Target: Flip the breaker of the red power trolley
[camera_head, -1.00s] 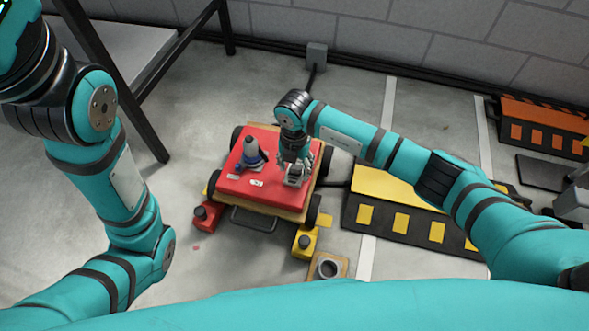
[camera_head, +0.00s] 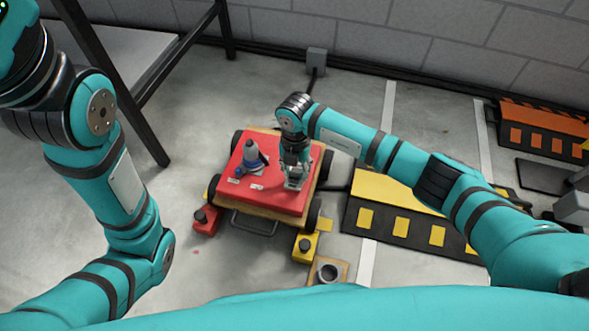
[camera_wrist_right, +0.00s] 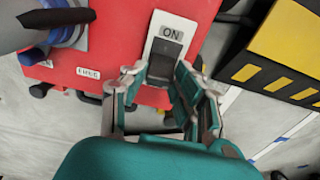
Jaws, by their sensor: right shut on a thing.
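The red power trolley (camera_head: 270,200) has a red top on a wooden-looking deck with black wheels. Its breaker (camera_wrist_right: 166,54) is a dark switch on a pale plate, with an "ON" label above it in the right wrist view. My right gripper (camera_head: 295,181) reaches down over the right part of the red top. In the wrist view its fingers (camera_wrist_right: 163,80) are around the breaker, one on each side, and shut on it. They partly hide its lower part. My left arm is at the left of the head view; its gripper is out of frame.
A blue and grey connector (camera_head: 251,157) stands on the red top, left of my gripper, near a "FREE" label (camera_wrist_right: 88,73). Red (camera_head: 206,220) and yellow (camera_head: 305,245) blocks flank the front. A yellow-black ramp (camera_head: 400,190) lies right. Floor left is clear.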

